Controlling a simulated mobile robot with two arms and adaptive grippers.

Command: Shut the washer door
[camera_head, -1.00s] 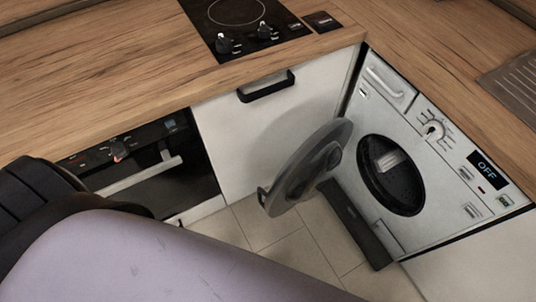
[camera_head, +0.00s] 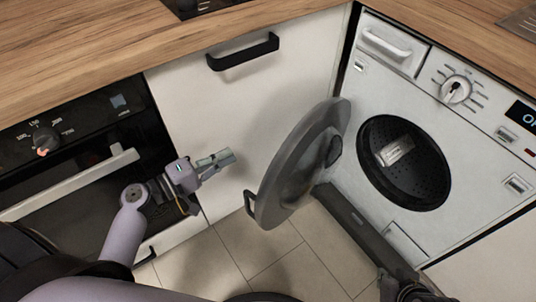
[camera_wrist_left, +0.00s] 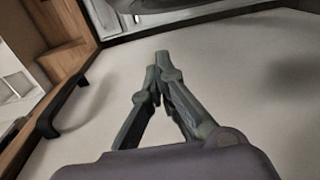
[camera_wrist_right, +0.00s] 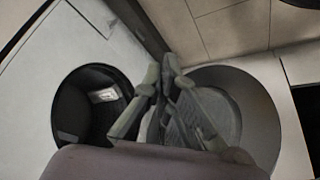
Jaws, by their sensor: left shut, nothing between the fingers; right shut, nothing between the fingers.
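The washer (camera_head: 385,200) stands at the right with its round drum opening (camera_head: 432,178) exposed. Its round grey door (camera_head: 270,190) hangs wide open to the left of the opening. My left gripper (camera_head: 228,157) is shut and empty, left of the door and apart from it, in front of the white cabinet. It also shows shut in the left wrist view (camera_wrist_left: 160,62). In the right wrist view my right gripper (camera_wrist_right: 165,70) is shut and empty, with the washer opening (camera_wrist_right: 85,105) at left and the door (camera_wrist_right: 258,110) at right behind it. Part of my right arm shows at the head view's bottom right.
A white cabinet (camera_head: 290,70) with a black handle (camera_head: 243,52) stands behind the door. A black oven (camera_head: 75,130) with a light bar handle is at left. The wooden worktop (camera_head: 110,40) runs above. Tiled floor (camera_head: 240,245) is clear below the door.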

